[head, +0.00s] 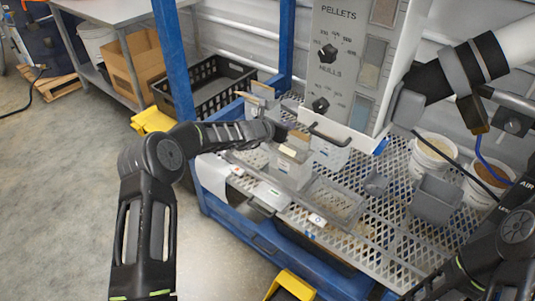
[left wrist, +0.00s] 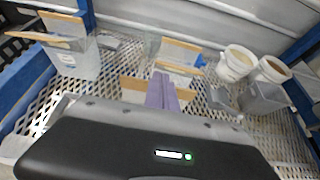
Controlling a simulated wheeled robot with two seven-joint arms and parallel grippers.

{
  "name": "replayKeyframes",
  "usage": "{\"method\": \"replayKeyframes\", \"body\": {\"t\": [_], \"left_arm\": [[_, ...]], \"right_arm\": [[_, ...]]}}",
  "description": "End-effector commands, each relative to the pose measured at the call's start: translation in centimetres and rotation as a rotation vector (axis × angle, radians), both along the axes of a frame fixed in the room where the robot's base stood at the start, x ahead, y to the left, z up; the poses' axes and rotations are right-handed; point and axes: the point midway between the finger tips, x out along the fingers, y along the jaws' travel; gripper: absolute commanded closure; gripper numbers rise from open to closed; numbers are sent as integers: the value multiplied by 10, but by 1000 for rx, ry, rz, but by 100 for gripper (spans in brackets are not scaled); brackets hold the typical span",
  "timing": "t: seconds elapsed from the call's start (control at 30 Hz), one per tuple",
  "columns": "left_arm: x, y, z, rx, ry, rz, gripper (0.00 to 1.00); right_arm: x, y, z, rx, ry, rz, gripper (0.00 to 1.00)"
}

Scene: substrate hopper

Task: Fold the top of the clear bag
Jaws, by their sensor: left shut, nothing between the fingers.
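A clear, box-shaped bag (head: 287,168) with a tan top edge stands on the perforated metal deck in the head view. In the left wrist view its tan top (left wrist: 132,84) shows at the fingers, and the gripper body hides most of the rest. My left gripper (head: 281,132) is shut and empty, with its tips at the bag's top; I cannot tell whether they touch it. Its closed fingers (left wrist: 162,92) also show in the left wrist view. Part of my right arm shows at lower right, but its gripper is out of view.
Similar tan-topped bags stand at left (left wrist: 75,55) and behind (left wrist: 181,52). The hopper panel (head: 345,60) rises close behind. White buckets (head: 432,155) and a grey scoop-like bin (head: 436,198) stand at right. A clear tray (head: 338,200) lies in front. A blue post (head: 174,60) stands at left.

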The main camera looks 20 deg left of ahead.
Motion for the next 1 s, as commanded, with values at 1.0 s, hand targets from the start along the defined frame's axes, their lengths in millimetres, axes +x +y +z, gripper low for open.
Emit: {"method": "replayKeyframes", "body": {"t": [1.0], "left_arm": [[3,-1,14,0,-1,0,100]], "right_arm": [[0,0,13,0,0,0,64]]}}
